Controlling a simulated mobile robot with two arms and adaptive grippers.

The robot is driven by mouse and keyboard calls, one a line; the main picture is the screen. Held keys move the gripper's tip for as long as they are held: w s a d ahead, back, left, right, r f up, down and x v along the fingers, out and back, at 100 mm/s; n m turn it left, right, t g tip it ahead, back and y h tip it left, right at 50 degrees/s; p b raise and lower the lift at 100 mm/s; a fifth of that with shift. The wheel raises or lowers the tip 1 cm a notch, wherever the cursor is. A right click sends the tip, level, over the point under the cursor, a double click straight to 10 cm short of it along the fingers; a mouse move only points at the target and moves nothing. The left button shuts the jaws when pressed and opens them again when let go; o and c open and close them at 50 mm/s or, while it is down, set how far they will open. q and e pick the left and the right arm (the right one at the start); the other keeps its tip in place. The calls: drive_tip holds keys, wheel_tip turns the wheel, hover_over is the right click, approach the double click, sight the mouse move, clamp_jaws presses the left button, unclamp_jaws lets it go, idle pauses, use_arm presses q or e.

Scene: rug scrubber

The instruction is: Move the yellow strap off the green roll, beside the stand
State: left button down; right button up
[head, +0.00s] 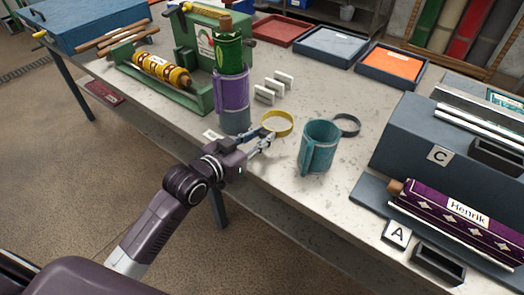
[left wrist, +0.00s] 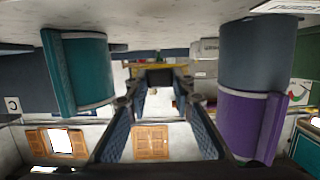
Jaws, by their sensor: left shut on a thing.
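The yellow strap (head: 277,123) is a thin ring, off the green roll, at or just above the table to the right of the roll's foot. I cannot tell whether it touches the table. My left gripper (head: 263,138) is shut on its near side; in the left wrist view a sliver of yellow strap (left wrist: 160,67) shows beyond the fingers. The green roll (head: 229,52) stands upright, with a purple sleeve (head: 231,92) and a grey-blue part (head: 235,120) below it. The green stand (head: 197,37) is behind and left of it.
A teal cuff (head: 320,148) stands right of my gripper, with a dark grey ring (head: 347,125) behind it. Several white clips (head: 265,95) stand behind the strap. A yellow patterned roll (head: 162,70) lies in a green cradle to the left. Bare table lies right of the teal cuff.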

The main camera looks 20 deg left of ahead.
sight(261, 156)
use_arm(q)
drive_tip(key=shift+f, duration=2.8)
drive_tip(key=shift+f, duration=0.15)
drive_tip(key=shift+f+b, duration=0.15)
drive_tip(key=shift+b, duration=0.15)
drive_tip(key=c, duration=1.7)
unclamp_jaws()
drive_tip(key=shift+s+f, duration=0.1)
drive_tip(key=shift+o, duration=0.2)
drive_tip(key=v, duration=1.2)
drive_tip(key=shift+r, duration=0.3)
